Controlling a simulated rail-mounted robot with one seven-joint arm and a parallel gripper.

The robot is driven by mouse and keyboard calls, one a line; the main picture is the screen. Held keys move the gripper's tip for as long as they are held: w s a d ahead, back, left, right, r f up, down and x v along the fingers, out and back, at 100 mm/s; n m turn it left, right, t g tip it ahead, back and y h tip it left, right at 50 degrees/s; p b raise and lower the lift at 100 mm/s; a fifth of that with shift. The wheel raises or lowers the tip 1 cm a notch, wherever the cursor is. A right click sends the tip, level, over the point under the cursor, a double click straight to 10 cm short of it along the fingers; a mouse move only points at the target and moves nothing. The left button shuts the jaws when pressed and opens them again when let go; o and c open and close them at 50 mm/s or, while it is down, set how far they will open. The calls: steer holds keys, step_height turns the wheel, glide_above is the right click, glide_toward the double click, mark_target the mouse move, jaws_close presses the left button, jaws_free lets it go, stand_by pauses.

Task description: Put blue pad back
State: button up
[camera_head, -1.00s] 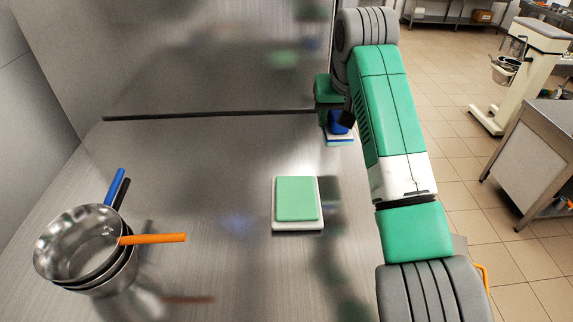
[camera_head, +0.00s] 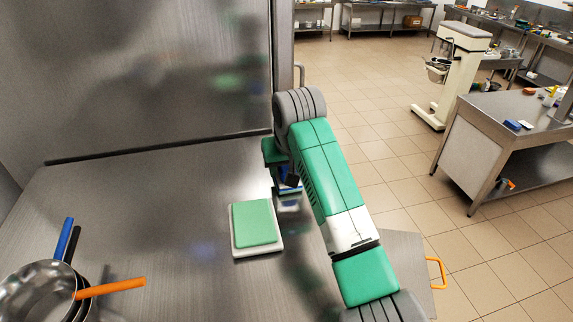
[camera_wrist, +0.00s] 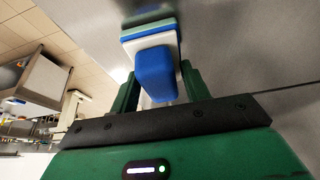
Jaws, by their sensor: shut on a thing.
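The blue pad (camera_wrist: 154,74) is a rounded blue block between the two fingers of my gripper (camera_wrist: 160,88) in the wrist view. The gripper is shut on it. A white slab (camera_wrist: 140,46) with blue and green layers is directly beyond the pad; whether they touch I cannot tell. In the head view only a bit of blue and white (camera_head: 290,188) shows beside my arm, at the right edge of the steel counter. My arm hides most of the gripper there.
A green pad (camera_head: 254,222) lies on a white slab (camera_head: 260,253) on the steel counter (camera_head: 150,220). Nested pots (camera_head: 30,290) with blue, black and orange handles stand at the left. A steel wall (camera_head: 150,70) rises behind. A steel table (camera_head: 480,150) stands right, across open tiled floor.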

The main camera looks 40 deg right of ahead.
steer(key=shift+f, duration=0.15)
steer(key=o, duration=1.3)
steer(key=b+v, duration=0.3)
steer(key=v, duration=0.9)
steer(key=shift+r+b, duration=0.25)
steer(key=shift+b, duration=0.1)
